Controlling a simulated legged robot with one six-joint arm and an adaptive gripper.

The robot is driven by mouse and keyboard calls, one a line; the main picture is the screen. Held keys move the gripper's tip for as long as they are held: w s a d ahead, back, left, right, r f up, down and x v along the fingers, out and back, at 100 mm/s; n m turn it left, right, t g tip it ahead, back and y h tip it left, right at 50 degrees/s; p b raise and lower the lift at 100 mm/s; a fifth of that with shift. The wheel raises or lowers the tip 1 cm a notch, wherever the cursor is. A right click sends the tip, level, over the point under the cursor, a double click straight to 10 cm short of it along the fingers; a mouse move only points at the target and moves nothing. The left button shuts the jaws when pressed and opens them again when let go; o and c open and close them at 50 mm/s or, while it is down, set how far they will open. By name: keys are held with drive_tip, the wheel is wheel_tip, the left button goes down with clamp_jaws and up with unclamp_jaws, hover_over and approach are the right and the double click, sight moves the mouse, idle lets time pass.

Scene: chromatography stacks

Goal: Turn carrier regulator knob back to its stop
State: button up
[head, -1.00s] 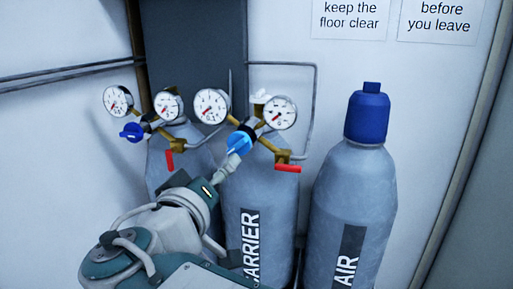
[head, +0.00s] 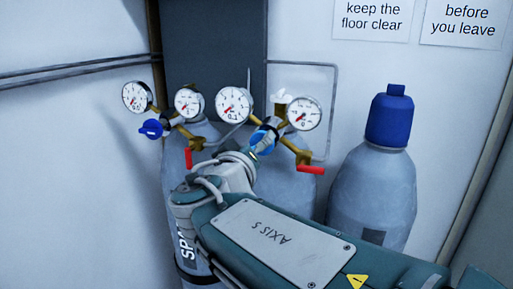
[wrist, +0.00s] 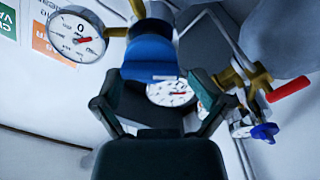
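The carrier regulator's blue knob (head: 263,140) is on the right-hand of two regulators, partly hidden by my wrist in the head view. In the wrist view the knob (wrist: 150,58) is large, with a pale mark on its lower rim. My gripper (wrist: 154,78) points at it, its two fingers spread on either side of the knob's near end. A narrow gap seems to show at the right finger; contact at the left is unclear. In the head view my gripper's fingers are mostly hidden. The carrier cylinder (head: 293,185) is largely behind my arm.
Carrier gauges (head: 234,104) and (head: 304,114) flank the knob. A red lever (head: 311,170) lies just below right. The spare regulator's dark blue knob (head: 151,129) and red lever (head: 188,158) are at left. The blue-capped air cylinder (head: 372,190) stands right. Thin pipe (head: 336,100) runs behind.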

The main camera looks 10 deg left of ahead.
drive_tip(key=shift+d, duration=0.65)
drive_tip(key=c, duration=0.5)
drive_tip(key=shift+s+a, duration=0.1)
drive_tip(key=shift+a, duration=0.05)
drive_tip(key=shift+a+f+n, duration=0.1)
drive_tip(key=shift+f+n, duration=0.05)
drive_tip(key=shift+n, duration=6.8)
drive_tip(key=shift+f+n, duration=0.15)
drive_tip(key=shift+n, duration=6.8)
